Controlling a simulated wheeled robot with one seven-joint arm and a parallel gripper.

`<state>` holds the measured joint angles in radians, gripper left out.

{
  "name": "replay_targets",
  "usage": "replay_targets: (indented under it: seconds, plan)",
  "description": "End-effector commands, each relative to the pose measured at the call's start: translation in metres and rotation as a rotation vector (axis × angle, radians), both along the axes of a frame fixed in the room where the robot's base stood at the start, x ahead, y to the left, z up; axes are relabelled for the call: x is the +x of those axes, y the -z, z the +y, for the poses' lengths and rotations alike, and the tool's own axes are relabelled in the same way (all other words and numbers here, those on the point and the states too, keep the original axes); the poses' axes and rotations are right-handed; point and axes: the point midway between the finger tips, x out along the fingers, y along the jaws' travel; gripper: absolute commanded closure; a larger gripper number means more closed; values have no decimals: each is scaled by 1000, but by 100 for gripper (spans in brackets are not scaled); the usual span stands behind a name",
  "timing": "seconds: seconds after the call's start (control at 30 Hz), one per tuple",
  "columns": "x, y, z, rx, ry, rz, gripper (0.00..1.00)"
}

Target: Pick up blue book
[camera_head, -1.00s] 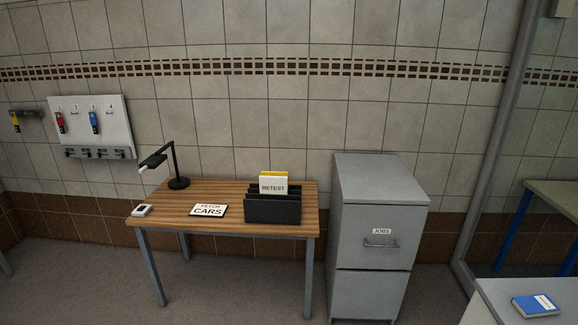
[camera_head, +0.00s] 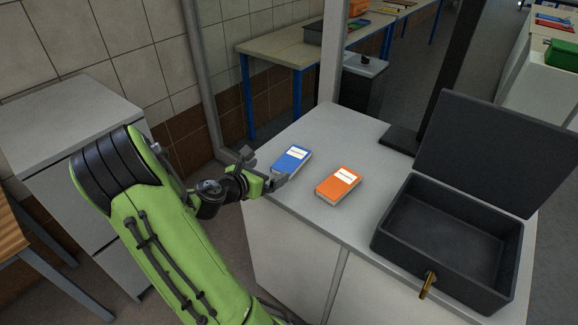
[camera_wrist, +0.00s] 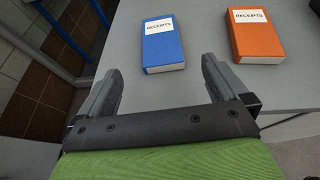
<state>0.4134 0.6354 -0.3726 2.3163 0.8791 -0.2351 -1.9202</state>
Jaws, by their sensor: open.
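The blue book (camera_head: 291,159) lies flat on the grey cabinet top, near its left edge, with a white label. In the wrist view the blue book (camera_wrist: 162,46) lies just beyond my open fingers, roughly between their lines, and its label reads RECEIPTS. My gripper (camera_head: 266,168) is at the left edge of the cabinet top, close beside the blue book. In the wrist view my gripper (camera_wrist: 162,82) is open with nothing between its fingers.
An orange book (camera_head: 339,182), also labelled RECEIPTS, lies right of the blue one with a gap between. An open black box (camera_head: 447,240) with a raised lid and a key stands further right. A dark stand (camera_head: 402,139) is behind. A grey filing cabinet (camera_head: 62,122) is at left.

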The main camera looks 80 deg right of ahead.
Motion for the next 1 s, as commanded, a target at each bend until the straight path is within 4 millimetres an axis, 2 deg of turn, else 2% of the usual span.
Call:
replay_targets:
  seconds: [0.2,0.37,0.6,0.87,1.0]
  plan:
    - [-16,23,-47,1,5,-3,0]
    - [-21,30,-63,2,2,-4,0]
    - [-32,48,-100,2,3,-5,0]
    - [-33,49,-106,4,-1,-5,0]
    - [-33,49,-106,4,-1,-5,18]
